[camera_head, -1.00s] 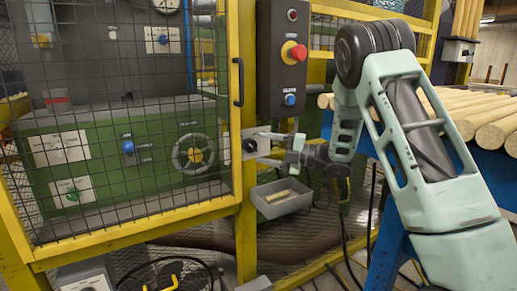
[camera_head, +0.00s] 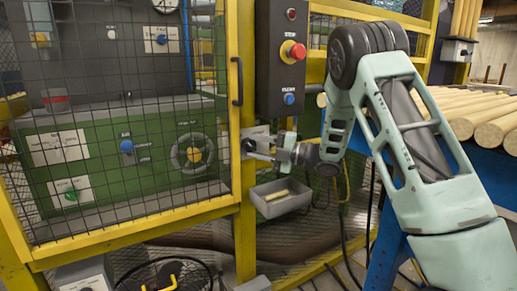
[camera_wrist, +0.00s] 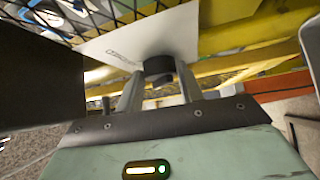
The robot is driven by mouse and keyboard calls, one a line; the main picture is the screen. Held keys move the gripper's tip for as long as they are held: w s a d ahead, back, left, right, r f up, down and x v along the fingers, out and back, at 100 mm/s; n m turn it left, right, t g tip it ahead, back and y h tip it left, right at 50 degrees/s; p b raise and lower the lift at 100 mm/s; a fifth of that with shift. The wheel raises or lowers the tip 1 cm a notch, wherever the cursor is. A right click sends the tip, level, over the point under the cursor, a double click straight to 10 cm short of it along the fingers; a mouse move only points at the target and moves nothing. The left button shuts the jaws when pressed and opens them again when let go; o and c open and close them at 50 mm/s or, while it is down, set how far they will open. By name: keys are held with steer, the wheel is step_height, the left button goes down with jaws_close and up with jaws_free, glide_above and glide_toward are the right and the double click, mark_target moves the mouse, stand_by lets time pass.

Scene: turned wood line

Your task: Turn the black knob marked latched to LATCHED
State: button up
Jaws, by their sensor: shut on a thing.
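The black knob (camera_head: 248,145) sits on a light plate (camera_head: 262,131) on the yellow post at the right of the mesh door. In the wrist view the knob (camera_wrist: 158,67) is between my two finger ends, in front of the white plate (camera_wrist: 122,45). My gripper (camera_head: 258,150) reaches the knob from the right and is shut on it. It also shows in the wrist view (camera_wrist: 159,82). Lettering on the plate is small and slanted, and I cannot read it. I cannot tell the knob's exact pointer direction.
A black control box (camera_head: 283,60) with a red stop button and blue button is above my gripper. A grey tray (camera_head: 281,205) hangs below it. A black door handle (camera_head: 238,82) is at the left. Wooden poles (camera_head: 470,120) lie on a blue stand at right.

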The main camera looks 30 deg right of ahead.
steer(key=m+t+b, duration=0.1)
steer(key=b, duration=0.1)
steer(key=f+m+t+y+b, duration=0.1)
steer(key=m+t+b, duration=0.1)
steer(key=b, duration=0.1)
steer(key=shift+a+f+m, duration=0.1)
steer(key=shift+f+m, duration=0.1)
steer(key=shift+m, duration=0.1)
steer(key=shift+a+f+m+t+h+b, duration=0.15)
steer(key=shift+m+t+h+b, duration=0.2)
steer(key=shift+m+t+b, duration=1)
steer(key=shift+a+r+m+t+h+b, duration=0.1)
steer(key=shift+m+t+h+b, duration=0.25)
steer(key=shift+m+t+b, duration=0.95)
steer(key=shift+m+g, duration=0.25)
steer(key=shift+m, duration=0.3)
steer(key=o, duration=1)
